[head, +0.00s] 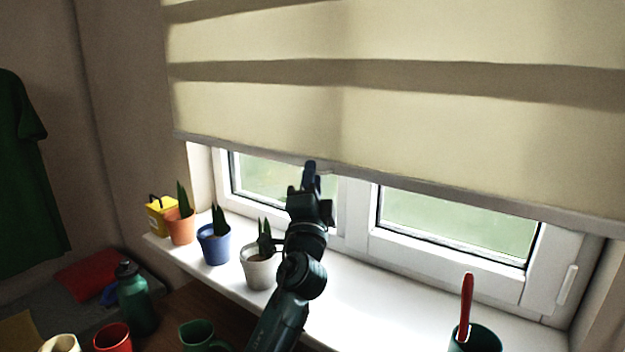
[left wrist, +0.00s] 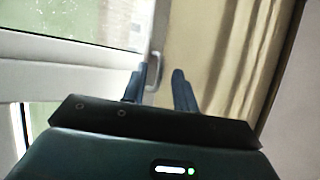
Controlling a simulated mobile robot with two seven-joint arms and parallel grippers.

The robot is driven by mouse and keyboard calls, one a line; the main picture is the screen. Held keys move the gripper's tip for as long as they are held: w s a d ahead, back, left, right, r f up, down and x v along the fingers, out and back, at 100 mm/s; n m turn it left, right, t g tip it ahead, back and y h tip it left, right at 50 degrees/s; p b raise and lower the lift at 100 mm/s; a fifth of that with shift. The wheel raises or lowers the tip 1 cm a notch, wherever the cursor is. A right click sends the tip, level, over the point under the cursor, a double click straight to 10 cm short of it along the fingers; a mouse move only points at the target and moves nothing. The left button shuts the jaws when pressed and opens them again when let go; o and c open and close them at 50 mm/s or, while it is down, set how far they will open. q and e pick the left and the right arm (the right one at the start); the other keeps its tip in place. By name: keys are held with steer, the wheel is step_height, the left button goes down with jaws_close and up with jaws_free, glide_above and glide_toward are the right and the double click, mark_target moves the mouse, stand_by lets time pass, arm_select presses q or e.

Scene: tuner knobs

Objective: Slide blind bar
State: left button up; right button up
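The blind's bottom bar (head: 450,198) is a grey-beige strip along the lower edge of the cream blind (head: 250,110) in the head view. It slopes down to the right and hangs partway down the window. My left gripper (head: 310,168) is at the bar, left of the window's middle, fingers pointing up. In the left wrist view my left gripper's fingers (left wrist: 161,82) stand apart, with a small grey loop-like tab (left wrist: 155,66) near the gap between their tips. I cannot tell if they touch it. My right gripper is not in view.
A white sill (head: 385,300) runs below the window. On it stand an orange pot (head: 181,230), a blue pot (head: 214,250) and a white pot (head: 258,272) close to my left arm. A dark green cup (head: 478,341) with a red-handled item is at the lower right.

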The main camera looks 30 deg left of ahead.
arm_select(q)
steer(key=shift+c, duration=0.4)
jaws_close()
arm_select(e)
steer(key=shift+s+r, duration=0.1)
